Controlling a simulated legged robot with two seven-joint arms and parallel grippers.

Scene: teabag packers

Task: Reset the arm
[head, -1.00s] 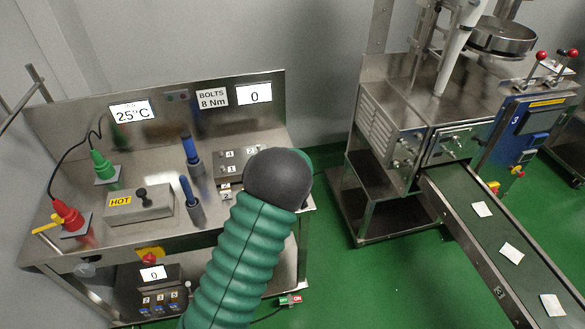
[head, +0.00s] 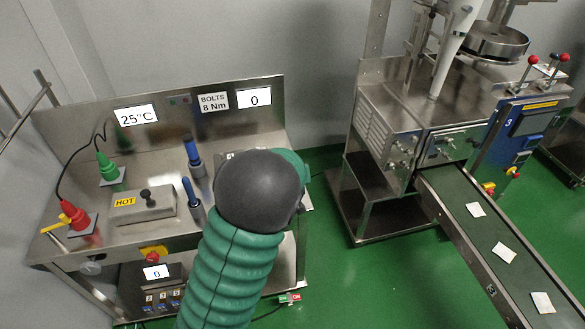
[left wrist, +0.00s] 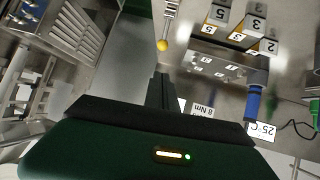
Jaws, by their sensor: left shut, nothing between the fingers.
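My arm in its green ribbed sleeve rises from the bottom of the head view and ends in a dark rounded joint. It covers part of the steel bench (head: 125,258), and its gripper is hidden behind it there. In the left wrist view my left gripper (left wrist: 161,84) shows as dark, narrow fingers, shut and empty, apart from the numbered block (left wrist: 228,62) and the blue-handled tool (left wrist: 253,101). My right gripper is in neither view.
The bench carries a HOT block (head: 143,206), a red tool (head: 76,216), a green tool (head: 107,168) and blue-handled tools (head: 193,150). To the right stands a packing machine (head: 390,125) with a conveyor (head: 475,235) bearing teabags. Green floor (head: 340,280) lies between them.

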